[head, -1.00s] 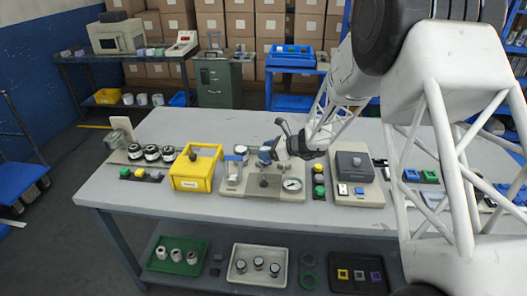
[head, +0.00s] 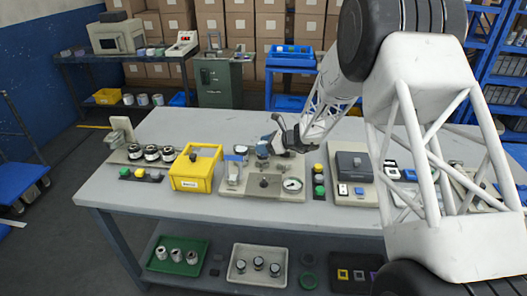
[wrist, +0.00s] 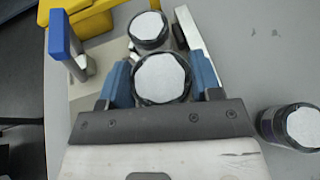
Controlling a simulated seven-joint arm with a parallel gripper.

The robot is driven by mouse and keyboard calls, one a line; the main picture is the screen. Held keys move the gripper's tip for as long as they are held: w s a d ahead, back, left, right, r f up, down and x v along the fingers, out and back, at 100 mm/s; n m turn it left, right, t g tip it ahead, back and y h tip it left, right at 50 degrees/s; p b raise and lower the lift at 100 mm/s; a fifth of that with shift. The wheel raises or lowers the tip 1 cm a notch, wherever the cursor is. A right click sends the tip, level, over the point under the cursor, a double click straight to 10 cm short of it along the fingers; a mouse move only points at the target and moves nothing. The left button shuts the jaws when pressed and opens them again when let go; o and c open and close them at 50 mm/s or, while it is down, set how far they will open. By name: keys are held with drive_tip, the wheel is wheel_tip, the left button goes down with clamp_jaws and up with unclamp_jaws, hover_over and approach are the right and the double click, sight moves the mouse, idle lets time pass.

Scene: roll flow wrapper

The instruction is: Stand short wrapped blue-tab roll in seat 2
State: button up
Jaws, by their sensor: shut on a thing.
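My gripper (head: 268,140) is over the back of the beige fixture plate (head: 285,181) on the table. In the wrist view my gripper (wrist: 162,82) has its blue fingers shut on a dark-sided roll (wrist: 161,78) with a white top. The held roll is upright; it also shows in the head view (head: 262,151). Another white-topped roll (wrist: 148,27) stands just beyond it, close to it. A third such roll (wrist: 300,126) stands apart at the right. Any blue tab on the held roll, its underside and the seat numbers cannot be made out.
A blue upright piece (wrist: 60,34) stands on the plate at left in the wrist view. A yellow box (head: 194,170) is left of the plate, and a gauge (head: 292,184) sits on its right front. A grey-lidded machine (head: 353,170) stands further right.

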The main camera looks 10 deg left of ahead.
drive_tip(key=shift+f, duration=1.45)
drive_tip(key=shift+f, duration=0.15)
drive_tip(key=o, duration=1)
drive_tip(key=shift+d+r, duration=0.15)
drive_tip(key=shift+r, duration=0.05)
drive_tip(key=v, duration=1.1)
drive_tip(key=shift+s+d+r, duration=0.15)
drive_tip(key=shift+d+r, duration=0.05)
drive_tip(key=shift+d, duration=0.1)
